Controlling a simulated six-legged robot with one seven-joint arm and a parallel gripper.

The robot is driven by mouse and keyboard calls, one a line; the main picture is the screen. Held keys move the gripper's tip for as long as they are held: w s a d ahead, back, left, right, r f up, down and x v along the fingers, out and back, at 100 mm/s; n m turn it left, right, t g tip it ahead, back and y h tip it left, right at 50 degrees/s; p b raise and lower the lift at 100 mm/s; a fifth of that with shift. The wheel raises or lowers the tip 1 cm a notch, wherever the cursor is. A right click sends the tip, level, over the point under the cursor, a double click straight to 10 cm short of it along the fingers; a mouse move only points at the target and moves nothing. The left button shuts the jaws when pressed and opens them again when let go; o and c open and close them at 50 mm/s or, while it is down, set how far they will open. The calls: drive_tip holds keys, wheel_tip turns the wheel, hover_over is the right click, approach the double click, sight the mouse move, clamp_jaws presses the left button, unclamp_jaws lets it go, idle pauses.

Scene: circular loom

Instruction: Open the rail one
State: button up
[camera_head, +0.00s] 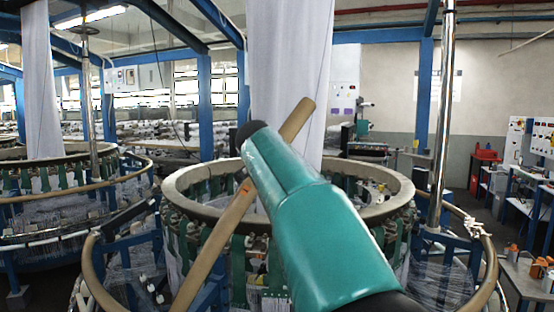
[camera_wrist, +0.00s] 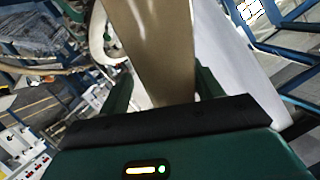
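A long tan rail (camera_head: 218,245) slants from the lower left up to the right in the head view, in front of the circular loom's ring. My teal arm hides its middle. My gripper is hidden behind the arm in the head view. In the wrist view my gripper (camera_wrist: 163,78) has a green finger on each side of the tan rail (camera_wrist: 160,45), which runs between them. The fingertips look close to both rail edges, with a narrow gap lower down by the left finger. Whether both fingers press on the rail cannot be told.
The loom's ring (camera_head: 180,183) stands behind the rail. A curved outer rail (camera_head: 93,270) passes around the loom at left and right. A shiny vertical pole (camera_head: 441,120) stands at the right. White cloth (camera_head: 290,60) hangs above the loom. Another loom (camera_head: 45,205) stands at the left.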

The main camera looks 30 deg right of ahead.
drive_tip(key=v, duration=1.3)
drive_tip(key=s+a+f+n+g+y, duration=0.2)
drive_tip(key=s+a+f+n+y, duration=0.1)
drive_tip(key=s+f, duration=0.6)
drive_tip(key=s+a+f+n+g+y, duration=0.1)
drive_tip(key=s+a+f+n+y, duration=0.2)
drive_tip(key=s+f, duration=0.6)
drive_tip(key=s+a+f+n+g+y, duration=0.2)
drive_tip(key=s+a+f+n, duration=0.4)
drive_tip(key=f, duration=1.2)
drive_tip(key=s+n, duration=0.1)
drive_tip(key=s, duration=0.2)
drive_tip(key=shift+s+a+f+g+y, duration=0.15)
drive_tip(key=shift+a+f+g+y, duration=0.15)
drive_tip(key=shift+a+y, duration=0.1)
